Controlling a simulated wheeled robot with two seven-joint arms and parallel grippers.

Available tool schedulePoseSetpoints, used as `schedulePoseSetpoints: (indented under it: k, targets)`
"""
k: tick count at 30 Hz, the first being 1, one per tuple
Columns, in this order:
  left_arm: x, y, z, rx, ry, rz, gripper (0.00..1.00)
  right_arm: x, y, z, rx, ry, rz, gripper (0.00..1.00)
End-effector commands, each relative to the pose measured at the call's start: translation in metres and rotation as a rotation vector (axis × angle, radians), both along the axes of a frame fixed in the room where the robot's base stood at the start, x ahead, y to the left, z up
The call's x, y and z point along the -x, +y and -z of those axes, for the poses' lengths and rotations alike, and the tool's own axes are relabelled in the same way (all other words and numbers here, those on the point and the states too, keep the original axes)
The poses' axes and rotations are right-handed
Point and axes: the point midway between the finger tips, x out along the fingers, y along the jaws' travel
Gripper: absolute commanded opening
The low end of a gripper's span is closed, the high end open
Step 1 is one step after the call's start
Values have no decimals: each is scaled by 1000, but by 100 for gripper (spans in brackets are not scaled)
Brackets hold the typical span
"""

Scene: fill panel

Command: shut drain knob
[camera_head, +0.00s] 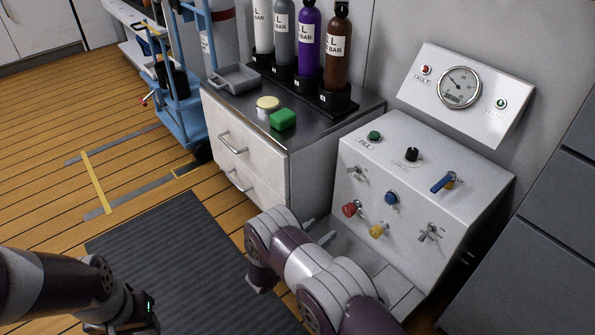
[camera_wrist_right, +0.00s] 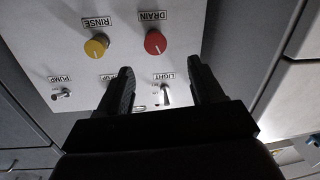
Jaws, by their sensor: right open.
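The red drain knob (camera_head: 351,208) is at the lower left of the sloped control panel's front. It shows upside down in the right wrist view (camera_wrist_right: 155,43), beside its DRAIN label, with a pale mark on its face. My right gripper (camera_wrist_right: 160,82) is open and empty, its two dark fingers pointing at the panel. The drain knob appears beyond the fingertips, not between them; the distance is unclear. In the head view my right forearm hides most of that gripper. My left gripper (camera_head: 135,312) is low at the left, away from the panel; its jaws are unclear.
The yellow rinse knob (camera_head: 378,230) is beside the drain knob. A light switch (camera_wrist_right: 165,92), pump switch (camera_wrist_right: 62,95), blue button (camera_head: 391,198) and blue-handled lever (camera_head: 443,183) share the panel. A drawer cabinet (camera_head: 250,160) with bottles stands left of it.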

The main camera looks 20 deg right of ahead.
Motion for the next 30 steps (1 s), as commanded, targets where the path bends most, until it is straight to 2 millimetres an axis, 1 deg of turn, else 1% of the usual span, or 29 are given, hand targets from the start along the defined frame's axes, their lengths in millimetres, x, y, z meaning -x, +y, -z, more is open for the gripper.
schedulePoseSetpoints:
  k: [1, 4, 5, 8, 12, 15, 18, 23, 30]
  targets:
    - [0, 0, -3, 0, 1, 0, 43, 8, -2, 1, 37, -2, 27, 66]
    - [1, 0, 4, 0, 1, 0, 43, 12, -11, 5, 66, -6, 56, 66]
    - [1, 0, 8, 0, 1, 0, 43, 10, -15, 7, 67, -7, 57, 66]
    - [1, 0, 23, 0, 1, 0, 43, 0, -36, 9, 65, -10, 59, 66]
    - [1, 0, 44, 0, 1, 0, 43, -16, -69, 11, 64, -9, 58, 66]
    - [1, 0, 57, 0, 1, 0, 43, -27, -90, 10, 63, -10, 56, 66]
    - [1, 0, 65, 0, 1, 0, 43, -34, -105, 8, 64, -11, 54, 66]
    - [1, 0, 69, 0, 1, 0, 43, -40, -117, 4, 63, -7, 52, 66]
    - [1, 0, 68, 0, 1, 0, 43, -41, -117, 2, 63, -7, 51, 66]
